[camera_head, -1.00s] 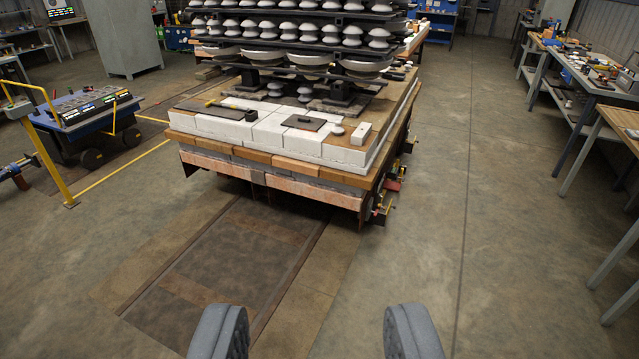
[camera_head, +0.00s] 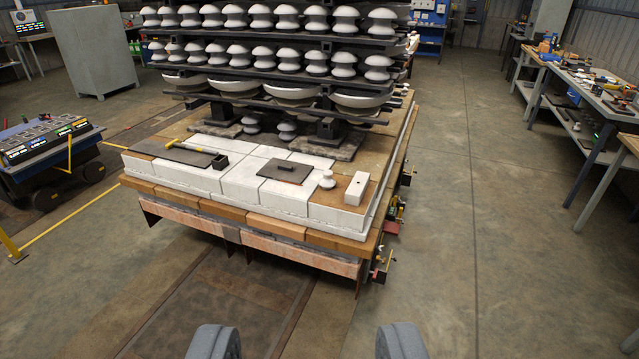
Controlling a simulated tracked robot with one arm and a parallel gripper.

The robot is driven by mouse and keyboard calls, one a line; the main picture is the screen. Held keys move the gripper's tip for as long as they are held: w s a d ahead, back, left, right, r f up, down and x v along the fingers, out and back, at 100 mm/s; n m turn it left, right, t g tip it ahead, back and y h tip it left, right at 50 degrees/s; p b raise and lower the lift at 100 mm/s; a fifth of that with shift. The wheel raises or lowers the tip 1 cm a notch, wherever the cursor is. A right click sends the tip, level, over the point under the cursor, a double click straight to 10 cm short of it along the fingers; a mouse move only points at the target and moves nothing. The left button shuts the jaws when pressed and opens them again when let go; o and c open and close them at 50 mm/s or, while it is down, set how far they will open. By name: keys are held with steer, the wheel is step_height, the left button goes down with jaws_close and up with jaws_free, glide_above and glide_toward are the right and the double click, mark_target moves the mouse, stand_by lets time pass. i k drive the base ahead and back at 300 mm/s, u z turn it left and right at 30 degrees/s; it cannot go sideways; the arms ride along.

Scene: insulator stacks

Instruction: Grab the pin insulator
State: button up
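A small white insulator (camera_head: 327,180), likely the pin insulator, stands alone near the front right of the loaded car (camera_head: 300,236), on its pale block deck. Similar white insulators (camera_head: 239,53) stand in rows on the dark shelves above, and a few small ones (camera_head: 287,130) sit under the lowest shelf. My gripper (camera_head: 307,342) is open and empty at the bottom of the view. Its two grey fingers are wide apart over the floor, in front of the car and apart from it.
Beside the small insulator are a white block (camera_head: 356,189) with a hole and a dark plate (camera_head: 287,171). A hammer (camera_head: 190,147) lies further left. A control cart (camera_head: 50,150) stands left, workbenches (camera_head: 590,90) right. Floor right of the car is clear.

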mark_target(326, 182)
steer(key=i, duration=3)
steer(key=z, duration=0.7)
